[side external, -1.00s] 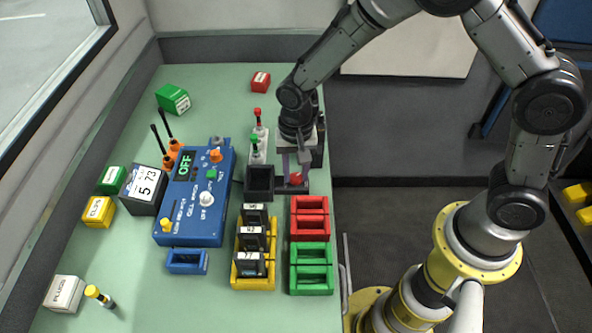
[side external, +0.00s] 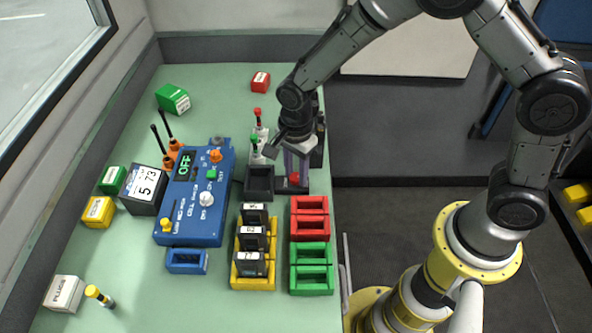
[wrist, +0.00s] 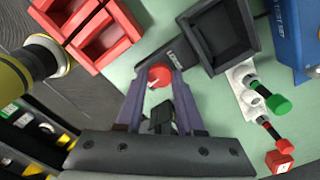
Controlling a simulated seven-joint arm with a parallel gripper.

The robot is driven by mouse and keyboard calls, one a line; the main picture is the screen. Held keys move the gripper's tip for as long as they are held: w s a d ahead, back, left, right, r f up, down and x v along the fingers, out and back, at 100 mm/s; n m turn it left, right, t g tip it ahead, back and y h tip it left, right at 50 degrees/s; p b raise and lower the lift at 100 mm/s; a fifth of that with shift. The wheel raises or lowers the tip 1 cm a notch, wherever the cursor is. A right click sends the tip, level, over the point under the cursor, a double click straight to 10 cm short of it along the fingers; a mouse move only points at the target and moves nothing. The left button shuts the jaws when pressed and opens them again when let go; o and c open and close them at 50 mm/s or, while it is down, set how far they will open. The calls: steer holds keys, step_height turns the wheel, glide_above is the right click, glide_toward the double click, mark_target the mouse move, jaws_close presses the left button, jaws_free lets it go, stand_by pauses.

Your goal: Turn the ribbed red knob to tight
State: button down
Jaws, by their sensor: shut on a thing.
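The red knob (wrist: 159,76) sits on a dark base near the table's right edge. It also shows in the side view (side external: 294,178), partly covered by the fingers. In the wrist view it is round with a pale mark on its top. My gripper (wrist: 160,80) points down over it, with a purple-grey finger on each side, shut on the knob. In the side view my gripper (side external: 293,176) is low over the base. A small white label lies on the base beside the knob, too small to read surely. The ribbing is not clear.
A black open bin (side external: 260,182) stands directly left of the knob base. Red trays (side external: 309,222) and green trays (side external: 311,282) lie nearer the camera. Red- and green-capped bottles (side external: 255,146) stand behind the bin. A blue panel (side external: 190,228) reading OFF is further left.

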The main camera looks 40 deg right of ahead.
mark_target(296, 176)
steer(key=shift+w+r+m, duration=0.1)
steer(key=shift+m, duration=0.3)
steer(key=c, duration=0.5)
jaws_free()
step_height(296, 176, up, 14)
steer(key=shift+f, duration=0.15)
stand_by(0.4)
